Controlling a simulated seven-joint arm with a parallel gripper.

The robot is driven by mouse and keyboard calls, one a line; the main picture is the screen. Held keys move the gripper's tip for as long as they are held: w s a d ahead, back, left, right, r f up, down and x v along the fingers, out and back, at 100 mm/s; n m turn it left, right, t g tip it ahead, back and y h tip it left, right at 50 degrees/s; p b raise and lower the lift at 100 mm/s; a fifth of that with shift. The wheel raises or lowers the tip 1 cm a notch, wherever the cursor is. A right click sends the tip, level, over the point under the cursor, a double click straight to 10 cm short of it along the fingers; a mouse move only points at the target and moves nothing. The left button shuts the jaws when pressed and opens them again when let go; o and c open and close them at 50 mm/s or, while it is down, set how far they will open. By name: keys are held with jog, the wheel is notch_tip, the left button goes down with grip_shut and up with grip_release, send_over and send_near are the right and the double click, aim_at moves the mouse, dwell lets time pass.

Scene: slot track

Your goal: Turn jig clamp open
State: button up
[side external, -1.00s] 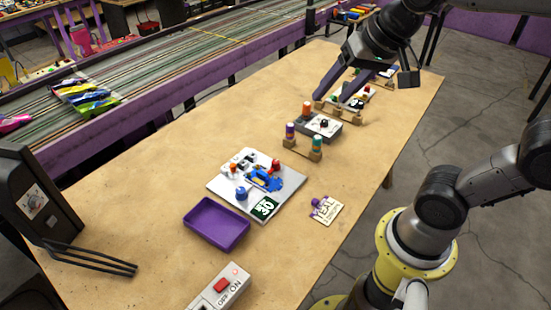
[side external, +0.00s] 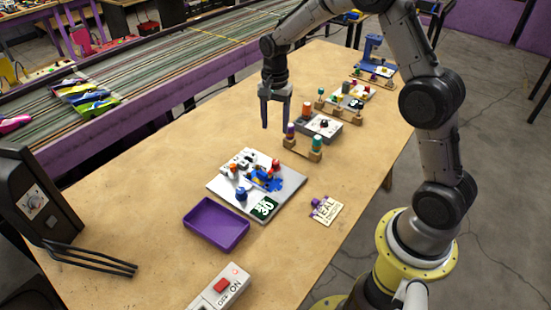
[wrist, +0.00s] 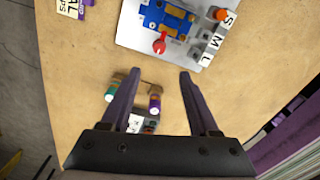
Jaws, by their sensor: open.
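The jig is a light grey plate (side external: 230,192) in the middle of the table, carrying a blue fixture (side external: 268,181); the blue fixture also shows in the wrist view (wrist: 165,20). A red knob (side external: 276,164), likely the clamp's handle, stands at its edge and appears in the wrist view (wrist: 160,44). Whether the clamp is open or closed I cannot tell. My gripper (side external: 276,127) hangs above the table behind the jig, fingers down, open and empty. In the wrist view my gripper (wrist: 160,71) has its fingertips apart, with the red knob beyond them.
A wooden stand with purple and teal bottles (side external: 303,147) is close by my gripper. A purple tray (side external: 217,223), a label card (side external: 326,210) and a switch box (side external: 221,288) are nearer the front. Blocks marked S, M, L (wrist: 213,40) line the jig. Bare table lies left.

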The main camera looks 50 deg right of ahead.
aim_at(275, 161)
notch_tip(275, 161, down, 14)
jog(key=shift+r, duration=0.1)
dwell(0.5)
grip_shut()
